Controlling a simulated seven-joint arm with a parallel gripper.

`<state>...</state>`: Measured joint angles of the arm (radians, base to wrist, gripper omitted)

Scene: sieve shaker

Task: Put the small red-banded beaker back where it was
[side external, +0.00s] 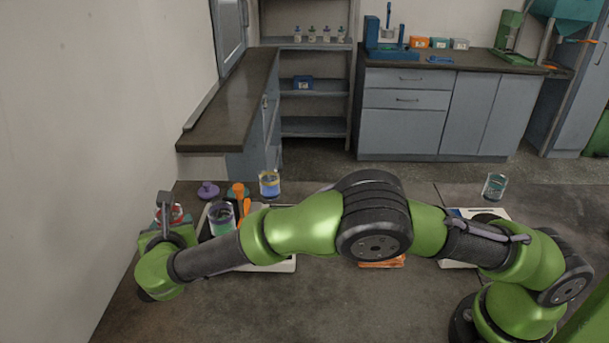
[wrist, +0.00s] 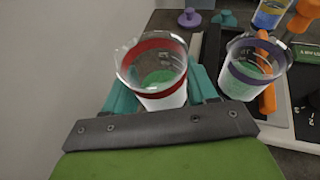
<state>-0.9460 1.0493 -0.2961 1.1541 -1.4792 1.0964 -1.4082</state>
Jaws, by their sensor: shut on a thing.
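The small red-banded beaker (wrist: 152,78) is clear glass with a red band near its rim and another lower down. Something green shows inside it, above a white lower part. My gripper (wrist: 162,90) is shut on it, with a teal finger on either side. In the side external view my gripper (side external: 166,225) is at the far left of the bench, and the beaker is partly hidden by it. Whether the beaker's base touches the bench is hidden.
A purple-banded beaker (wrist: 252,68) stands close on the right, by a balance (side external: 283,266). Behind are a purple knobbed piece (side external: 208,190), orange pieces (side external: 238,190) and a blue-filled beaker (side external: 269,186). Another beaker (side external: 495,187) is far right. The wall is close on the left.

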